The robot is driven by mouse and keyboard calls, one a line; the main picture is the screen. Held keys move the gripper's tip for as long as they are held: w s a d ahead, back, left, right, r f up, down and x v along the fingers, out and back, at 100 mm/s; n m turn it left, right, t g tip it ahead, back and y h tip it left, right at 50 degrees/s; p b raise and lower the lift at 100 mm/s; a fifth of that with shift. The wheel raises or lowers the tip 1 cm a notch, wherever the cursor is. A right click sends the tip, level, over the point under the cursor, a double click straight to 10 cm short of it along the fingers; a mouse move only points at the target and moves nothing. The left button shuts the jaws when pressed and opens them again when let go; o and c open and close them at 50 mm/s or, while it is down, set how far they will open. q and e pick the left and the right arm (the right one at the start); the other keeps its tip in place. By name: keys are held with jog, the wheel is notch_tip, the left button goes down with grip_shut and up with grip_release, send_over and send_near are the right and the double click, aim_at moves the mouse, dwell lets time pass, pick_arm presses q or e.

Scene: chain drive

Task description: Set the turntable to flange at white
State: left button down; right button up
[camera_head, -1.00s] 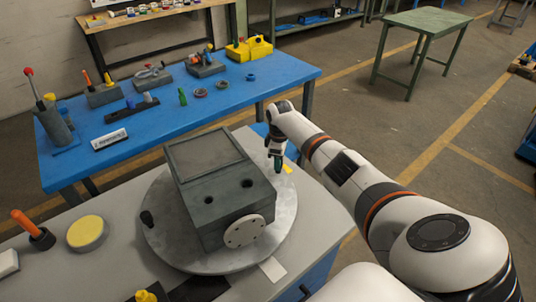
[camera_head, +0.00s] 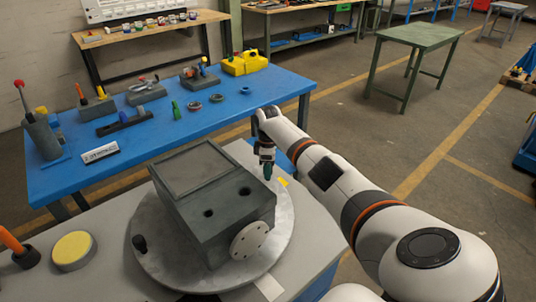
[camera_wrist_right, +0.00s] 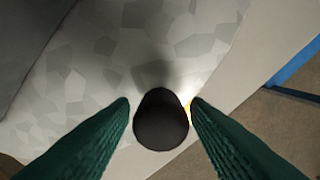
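The round grey turntable (camera_head: 150,262) carries a dark grey box-shaped housing (camera_head: 215,195). The light round flange (camera_head: 250,240) is on the housing's near right side. It faces the table's right side, between the white mark (camera_head: 269,288) at the near edge and the yellow mark (camera_head: 283,182) at the right. One black knob (camera_head: 139,243) stands at the turntable's left rim. My right gripper (camera_head: 267,172) is at the far right rim. In the right wrist view, its green fingers (camera_wrist_right: 160,105) closely flank a dark knob (camera_wrist_right: 161,122), with almost no gap. My left gripper is out of view.
A yellow-topped round pad (camera_head: 73,250) and an orange-handled tool (camera_head: 20,248) stand left of the turntable. A blue table (camera_head: 150,140) with tools and rings is behind. My right arm covers the right side; open floor lies beyond.

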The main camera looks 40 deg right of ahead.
jog(key=shift+o, duration=0.4)
jog(key=shift+r, duration=0.1)
jog(key=shift+r, duration=0.3)
notch_tip(320, 180, up, 11)
jog(key=b, duration=0.1)
jog(key=shift+r, duration=0.15)
